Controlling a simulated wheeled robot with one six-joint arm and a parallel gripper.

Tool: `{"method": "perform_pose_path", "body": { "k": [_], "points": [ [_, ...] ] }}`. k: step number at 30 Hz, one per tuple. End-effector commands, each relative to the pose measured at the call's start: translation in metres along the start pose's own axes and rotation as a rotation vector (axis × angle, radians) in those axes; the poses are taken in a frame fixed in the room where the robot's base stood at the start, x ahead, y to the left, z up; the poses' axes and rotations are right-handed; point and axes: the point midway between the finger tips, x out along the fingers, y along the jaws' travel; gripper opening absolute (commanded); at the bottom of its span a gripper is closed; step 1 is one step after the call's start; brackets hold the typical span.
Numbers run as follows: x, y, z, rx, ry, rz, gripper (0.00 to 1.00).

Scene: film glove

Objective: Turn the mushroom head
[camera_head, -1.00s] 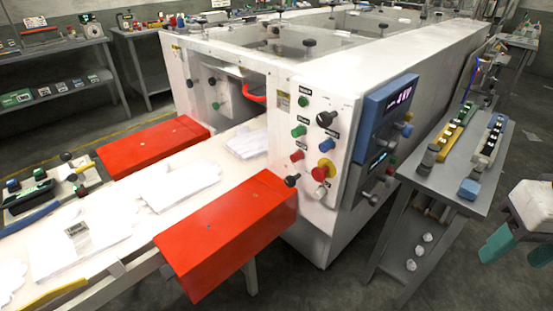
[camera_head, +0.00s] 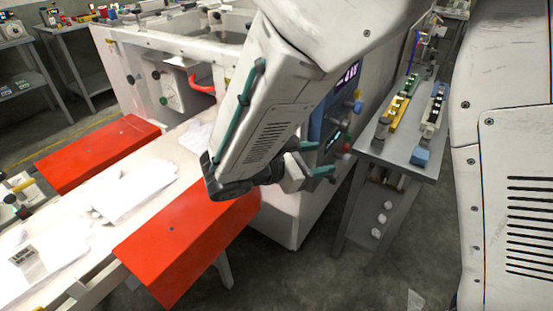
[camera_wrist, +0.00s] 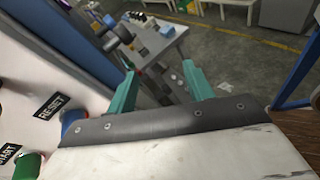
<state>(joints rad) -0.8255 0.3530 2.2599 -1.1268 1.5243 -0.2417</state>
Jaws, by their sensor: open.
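My gripper (camera_head: 315,158) is open and empty, its teal fingers spread in front of the white machine's control panel, near the blue display unit (camera_head: 345,115). In the wrist view, my gripper (camera_wrist: 160,72) points past the panel face, which fills the left side. A blue knob (camera_wrist: 72,120) by a RESET label and a green knob (camera_wrist: 28,165) by a START label show there, left of the fingers. The mushroom head, seen earlier as a red button on a yellow collar, is hidden behind my arm in the head view and does not show in the wrist view.
A grey side table (camera_head: 395,145) with block racks stands right of the machine. A red cover (camera_head: 190,235) juts out at the front, beside the belt with white gloves (camera_head: 125,190). Open floor (camera_head: 330,280) lies in front of the machine and table.

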Motion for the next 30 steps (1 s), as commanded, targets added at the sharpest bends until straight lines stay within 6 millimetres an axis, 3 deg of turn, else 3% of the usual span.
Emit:
{"method": "perform_pose_path", "body": {
  "k": [1,6,12,16,24,30],
  "points": [
    [-0.018,0.01,-0.024,-0.074,-0.037,0.095,0.52],
    [-0.06,0.033,-0.073,-0.22,-0.131,0.324,0.52],
    [-0.086,0.044,-0.1,-0.295,-0.192,0.463,0.52],
    [-0.082,0.05,-0.102,-0.304,-0.201,0.48,0.52],
    [-0.043,0.07,-0.096,-0.302,-0.2,0.475,0.52],
    [-0.025,0.08,-0.093,-0.302,-0.199,0.477,0.52]
  ]
}}
